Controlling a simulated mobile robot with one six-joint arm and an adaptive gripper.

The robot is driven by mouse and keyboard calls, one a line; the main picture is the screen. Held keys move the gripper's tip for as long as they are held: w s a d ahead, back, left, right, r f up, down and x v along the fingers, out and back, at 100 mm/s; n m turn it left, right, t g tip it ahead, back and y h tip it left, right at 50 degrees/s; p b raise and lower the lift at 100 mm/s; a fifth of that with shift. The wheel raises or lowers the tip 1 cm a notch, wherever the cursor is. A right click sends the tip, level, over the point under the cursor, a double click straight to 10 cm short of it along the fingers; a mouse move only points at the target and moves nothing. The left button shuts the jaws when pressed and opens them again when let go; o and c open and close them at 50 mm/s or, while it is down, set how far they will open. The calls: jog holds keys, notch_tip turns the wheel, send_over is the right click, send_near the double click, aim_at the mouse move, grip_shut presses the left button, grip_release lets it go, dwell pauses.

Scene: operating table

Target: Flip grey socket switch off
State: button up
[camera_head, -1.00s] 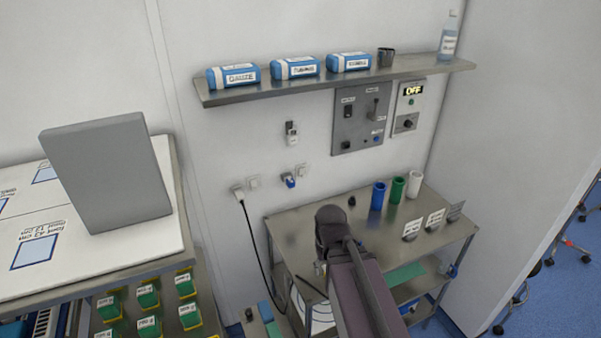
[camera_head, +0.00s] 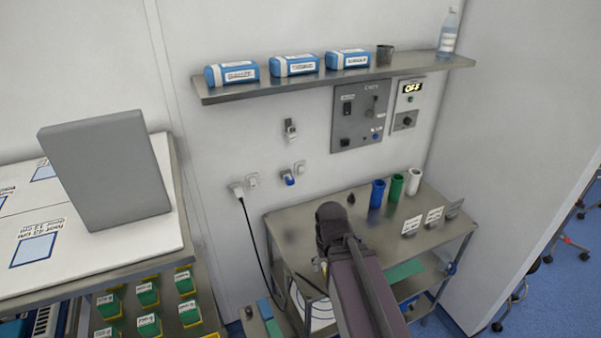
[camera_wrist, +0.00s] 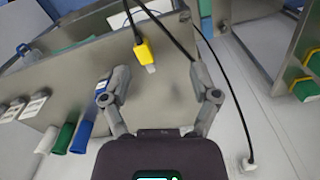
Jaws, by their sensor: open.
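On the wall, a pale grey-white plug (camera_head: 237,189) with a black cable sits in a socket, with a small switch plate (camera_head: 253,181) beside it. To its right, a blue plug (camera_head: 288,178) sits by another switch plate (camera_head: 299,168). The switch positions are too small to tell. The pale plug also shows at the lower right in the wrist view (camera_wrist: 248,164). My gripper (camera_wrist: 160,96) is open and empty above the small metal table, apart from the wall sockets. In the head view my arm hides its fingers.
The metal table (camera_head: 290,226) bears blue, green and white cups (camera_head: 396,188) and label cards. A shelf (camera_head: 280,87) with blue packs is above, near a grey control panel (camera_head: 360,115). A white-topped cabinet stands at left.

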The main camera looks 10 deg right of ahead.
jog(key=shift+w+d+f, duration=0.2)
jog(key=shift+w+f, duration=0.05)
jog(key=shift+w, duration=0.15)
jog(key=c, duration=0.7)
jog(key=w+d+f+t+h+b, duration=0.1)
jog(key=w+d, duration=0.1)
jog(key=w, duration=0.1)
jog(key=w+d+t+h+b, duration=0.1)
jog(key=w+t+b, duration=0.1)
jog(key=w, duration=0.1)
jog(key=w+d+f+t+h+b, duration=0.1)
jog(key=w+d+b, duration=0.1)
jog(key=w, duration=0.1)
jog(key=shift+d+f+n+t, duration=0.3)
jog(key=shift+d+n, duration=0.05)
jog(key=shift+n, duration=0.05)
grip_shut()
jog(key=w+d+r+n+t+h+b, duration=0.1)
jog(key=w+d+r+n+t+b, duration=0.1)
jog(key=w+n+t+b, duration=0.5)
jog(key=w+d+r+n+t+b, duration=0.25)
jog(key=w+t+b, duration=0.2)
jog(key=w, duration=0.55)
jog(key=w+a+f+n+t+y+b, duration=0.2)
jog(key=a+n+y+b, duration=0.3)
jog(key=n+y, duration=0.4)
jog(key=shift+w+a+f+n+t, duration=0.35)
jog(key=shift+w+a+n, duration=0.15)
jog(key=shift+w+n, duration=0.4)
